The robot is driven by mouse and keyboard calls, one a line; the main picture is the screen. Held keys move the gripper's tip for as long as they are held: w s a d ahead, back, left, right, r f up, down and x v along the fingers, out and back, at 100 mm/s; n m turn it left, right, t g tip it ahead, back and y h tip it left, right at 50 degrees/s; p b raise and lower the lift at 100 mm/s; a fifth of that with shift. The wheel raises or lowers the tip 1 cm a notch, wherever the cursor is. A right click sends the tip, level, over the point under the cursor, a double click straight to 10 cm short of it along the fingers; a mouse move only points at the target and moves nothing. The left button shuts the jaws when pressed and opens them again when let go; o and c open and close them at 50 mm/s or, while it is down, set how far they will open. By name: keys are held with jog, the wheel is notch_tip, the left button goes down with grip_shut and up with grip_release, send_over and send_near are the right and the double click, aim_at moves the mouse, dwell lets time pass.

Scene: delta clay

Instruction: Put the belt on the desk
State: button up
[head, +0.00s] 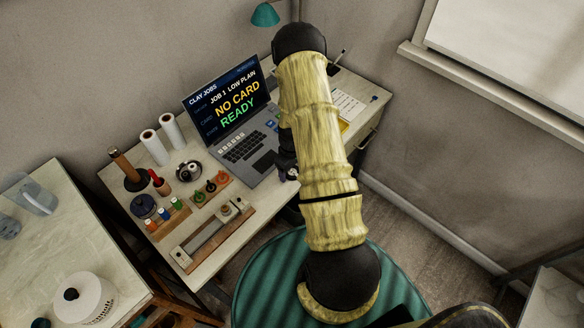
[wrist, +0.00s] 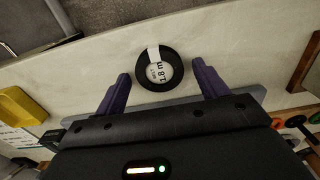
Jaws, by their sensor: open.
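A round black coil (wrist: 158,69), apparently the belt, has a pale label reading "1.8 m". In the wrist view it appears to lie flat on the pale top of the desk (wrist: 225,55), near its front edge. My gripper (wrist: 160,82) is open and empty, with one purple finger on each side of the coil and gaps between. In the head view my gripper (head: 287,163) is mostly hidden behind my arm, beside the laptop's front right corner. I cannot make out the coil there. The desk (head: 207,265) shows its left part clearly.
The open laptop (head: 262,163) stands close to my gripper. A green round seat (head: 270,285) is in front. A wall is behind the desk.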

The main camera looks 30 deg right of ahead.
aim_at(291, 171)
notch_tip(291, 171, up, 12)
jog(key=b, duration=0.2)
jog(key=shift+r, duration=0.15)
dwell(0.7)
jog(key=s+a+r+m+t, duration=0.1)
jog(key=s+a+r+m, duration=0.1)
jog(key=s+a+r, duration=0.4)
jog(key=s+a+r+m+t, duration=0.1)
jog(key=s+a+r+m, duration=0.1)
jog(key=s+a+r, duration=0.5)
notch_tip(291, 171, up, 4)
jog(key=shift+a+r+t, duration=0.1)
jog(key=shift+a+t, duration=0.05)
jog(key=shift+t, duration=0.15)
